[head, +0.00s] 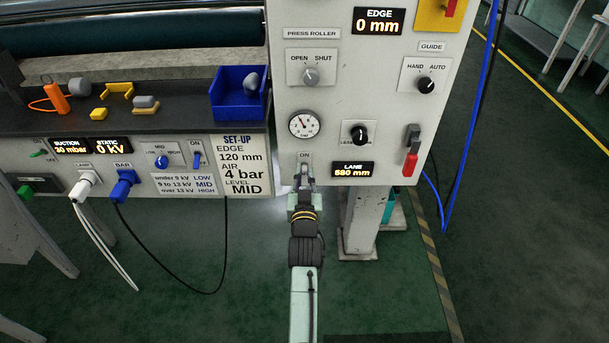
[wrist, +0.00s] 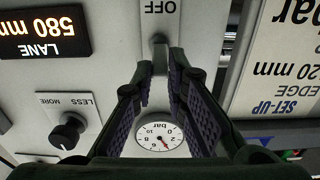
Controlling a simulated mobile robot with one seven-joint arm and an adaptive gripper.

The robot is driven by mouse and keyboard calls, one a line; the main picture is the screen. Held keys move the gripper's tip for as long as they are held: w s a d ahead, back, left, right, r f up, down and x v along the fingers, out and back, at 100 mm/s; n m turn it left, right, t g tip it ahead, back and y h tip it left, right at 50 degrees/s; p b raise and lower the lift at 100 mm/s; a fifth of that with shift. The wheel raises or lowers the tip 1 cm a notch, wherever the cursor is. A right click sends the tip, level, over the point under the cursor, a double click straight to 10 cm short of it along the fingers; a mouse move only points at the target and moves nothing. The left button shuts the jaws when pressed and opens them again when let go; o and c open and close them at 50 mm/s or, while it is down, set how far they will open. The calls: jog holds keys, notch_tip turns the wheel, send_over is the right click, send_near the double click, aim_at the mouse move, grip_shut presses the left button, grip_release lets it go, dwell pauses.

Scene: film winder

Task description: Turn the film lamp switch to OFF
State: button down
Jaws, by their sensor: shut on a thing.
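The film lamp switch (wrist: 158,52) is a small grey lever on the light grey control panel (head: 290,90). An ON label (head: 305,155) stands above it in the head view, and an OFF label (wrist: 159,8) appears upside down in the wrist view. My gripper (head: 306,178) is at the panel's lower left, just below the ON label. In the wrist view my gripper (wrist: 158,76) has its two fingers closed in on either side of the lever, shut on it. The fingers cover most of the lever in the head view, so its exact tilt is hard to tell.
A pressure gauge (head: 305,124) sits just above the switch. The LANE display (head: 352,169) and a black LESS/MORE knob (head: 359,134) are to the right. A red-handled switch (head: 411,160) is farther right. The SET-UP card (head: 241,165) is left, across a narrow gap.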

jog(key=shift+f, duration=0.1)
jog(key=f+t+b, duration=0.1)
jog(key=t+b, duration=0.1)
jog(key=b, duration=0.7)
jog(key=shift+f+t, duration=0.15)
jog(key=shift+t, duration=0.25)
jog(key=c, duration=1.6)
grip_release()
jog(key=shift+s, duration=0.15)
